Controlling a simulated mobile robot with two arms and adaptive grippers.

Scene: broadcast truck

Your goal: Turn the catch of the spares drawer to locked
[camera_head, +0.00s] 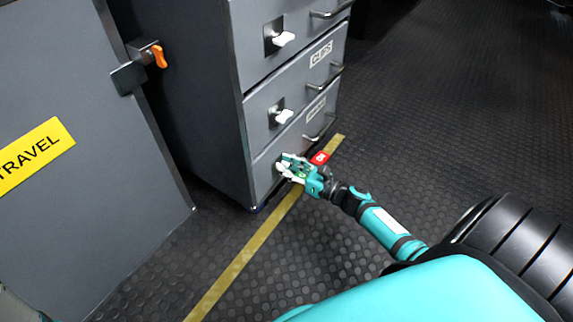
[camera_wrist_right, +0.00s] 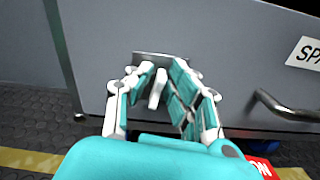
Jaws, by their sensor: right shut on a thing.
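The spares drawer (camera_head: 300,143) is the bottom grey drawer of the cabinet. Its label (camera_wrist_right: 306,53), cut off at "SPA", shows in the right wrist view. The catch is a white lever (camera_wrist_right: 156,90) on a grey plate (camera_wrist_right: 160,58) at the drawer's left part; it stands nearly upright in that view, slightly tilted. My right gripper (camera_head: 286,168) is at the drawer front, and in the right wrist view (camera_wrist_right: 163,88) its fingers are closed around the lever. In the head view the gripper hides this catch. My left gripper is not in view.
Two drawers above have white catches (camera_head: 284,39) (camera_head: 284,116) lying roughly sideways. The spares drawer handle (camera_wrist_right: 285,108) is right of my gripper. A red label (camera_head: 320,158) and yellow tape (camera_head: 243,256) lie on the floor. A grey panel with an orange latch (camera_head: 159,56) stands left.

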